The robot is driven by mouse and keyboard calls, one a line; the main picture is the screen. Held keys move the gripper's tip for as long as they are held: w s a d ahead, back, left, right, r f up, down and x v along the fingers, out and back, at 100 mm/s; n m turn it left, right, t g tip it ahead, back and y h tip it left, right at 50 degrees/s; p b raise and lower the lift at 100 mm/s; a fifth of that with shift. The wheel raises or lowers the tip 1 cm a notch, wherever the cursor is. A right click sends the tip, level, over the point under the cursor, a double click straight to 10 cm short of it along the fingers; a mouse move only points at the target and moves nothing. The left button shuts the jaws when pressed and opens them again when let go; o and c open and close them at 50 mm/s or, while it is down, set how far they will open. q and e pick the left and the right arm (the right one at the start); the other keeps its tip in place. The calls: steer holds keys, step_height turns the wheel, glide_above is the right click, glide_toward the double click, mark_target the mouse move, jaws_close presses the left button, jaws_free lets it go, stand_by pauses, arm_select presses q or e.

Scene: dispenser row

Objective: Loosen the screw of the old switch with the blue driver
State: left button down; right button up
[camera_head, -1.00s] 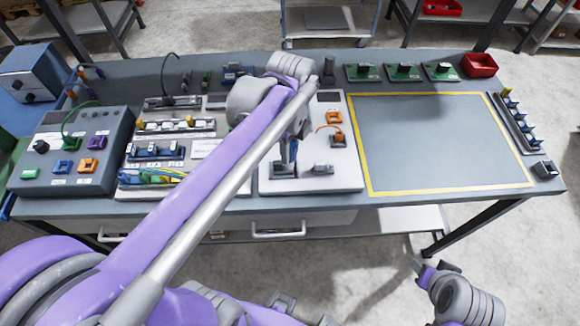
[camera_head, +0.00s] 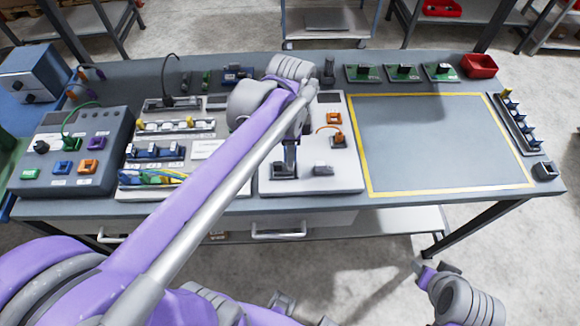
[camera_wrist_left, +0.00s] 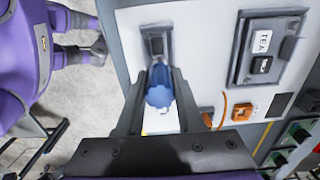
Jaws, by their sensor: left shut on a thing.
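My left gripper (camera_wrist_left: 155,95) is shut on the blue driver (camera_wrist_left: 160,88), whose rounded blue handle shows between the two fingers in the left wrist view. The old switch (camera_wrist_left: 155,43) is a small grey block with a dark middle on the pale panel, just beyond the driver. In the head view the switch (camera_head: 284,171) sits near the panel's front left corner, under the gripper. The driver's tip is hidden, so I cannot tell whether it touches the screw. My right gripper (camera_head: 434,269) hangs in front of the table at lower right, away from the switch; its opening is unclear.
The pale panel (camera_head: 345,178) also bears a small grey block (camera_head: 323,169) and an orange part (camera_head: 334,118). The yellow-framed area (camera_head: 440,140) to the right is clear. A red bin (camera_head: 479,65) stands at the back right. My left arm hides part of the table.

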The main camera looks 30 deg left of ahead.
arm_select(q)
steer(key=n, duration=0.9)
steer(key=shift+n, duration=0.4)
steer(key=n, duration=0.5)
steer(key=shift+n, duration=0.4)
steer(key=n, duration=0.5)
steer(key=shift+r, duration=0.15)
steer(key=shift+r+p, duration=0.65)
steer(key=shift+r, duration=0.1)
